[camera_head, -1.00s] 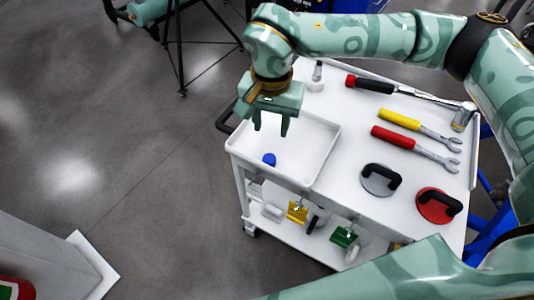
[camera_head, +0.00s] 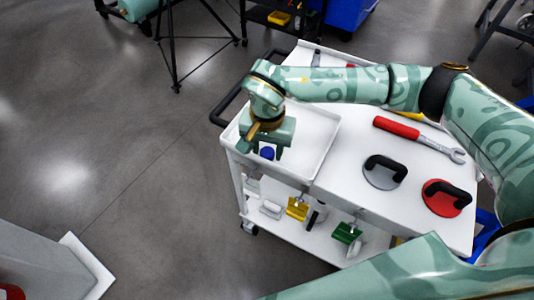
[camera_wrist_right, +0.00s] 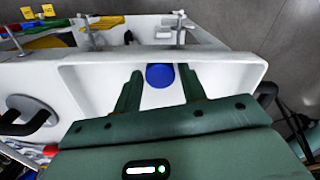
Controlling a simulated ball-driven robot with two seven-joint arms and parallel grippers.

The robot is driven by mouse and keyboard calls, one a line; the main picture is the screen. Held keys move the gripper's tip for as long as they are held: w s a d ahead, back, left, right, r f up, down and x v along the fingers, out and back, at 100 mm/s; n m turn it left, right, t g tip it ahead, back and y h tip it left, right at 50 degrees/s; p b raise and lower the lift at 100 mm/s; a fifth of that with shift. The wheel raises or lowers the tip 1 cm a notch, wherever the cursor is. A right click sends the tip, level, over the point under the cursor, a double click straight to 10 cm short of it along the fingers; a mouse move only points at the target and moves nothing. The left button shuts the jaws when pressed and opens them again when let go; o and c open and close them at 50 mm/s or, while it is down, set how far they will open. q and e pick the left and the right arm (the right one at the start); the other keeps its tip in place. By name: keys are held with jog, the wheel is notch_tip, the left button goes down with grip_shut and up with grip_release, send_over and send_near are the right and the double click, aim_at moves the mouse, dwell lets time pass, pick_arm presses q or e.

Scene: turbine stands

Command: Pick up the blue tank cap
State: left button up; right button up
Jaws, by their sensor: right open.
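The blue tank cap (camera_head: 267,153) lies in the shallow white tray (camera_head: 318,150) at the left end of the cart top. My right gripper (camera_head: 266,155) is over the tray, pointing down, with its fingers on either side of the cap in the head view. In the right wrist view the cap (camera_wrist_right: 160,75) shows between the two open fingertips (camera_wrist_right: 160,77), with a gap to each finger. I cannot tell how far the fingertips are above the tray floor. My left gripper is not in view.
Right of the tray lie a red-handled wrench (camera_head: 420,138), a black-handled suction cup (camera_head: 382,173) and a red one (camera_head: 446,198). The cart's black handle (camera_head: 228,105) is at the left. Yellow (camera_head: 297,208) and green (camera_head: 346,233) items sit below.

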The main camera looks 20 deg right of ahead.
aim_at(267, 151)
grip_shut()
jog(key=shift+r, duration=0.1)
jog(key=shift+r, duration=0.25)
notch_tip(267, 151, up, 2)
jog(key=shift+w+r+p, duration=0.1)
jog(key=shift+r+p, duration=0.1)
jog(key=shift+p, duration=0.25)
jog(key=s+d+r+p, duration=0.2)
jog(key=s+r, duration=0.3)
jog(key=s, duration=0.1)
jog(key=s+d+r+p, duration=0.1)
jog(key=s+d+r, duration=0.2)
jog(key=s+r, duration=0.2)
jog(key=shift+s+d+p, duration=0.25)
jog(key=shift+s+p, duration=0.15)
jog(key=shift+s, duration=0.65)
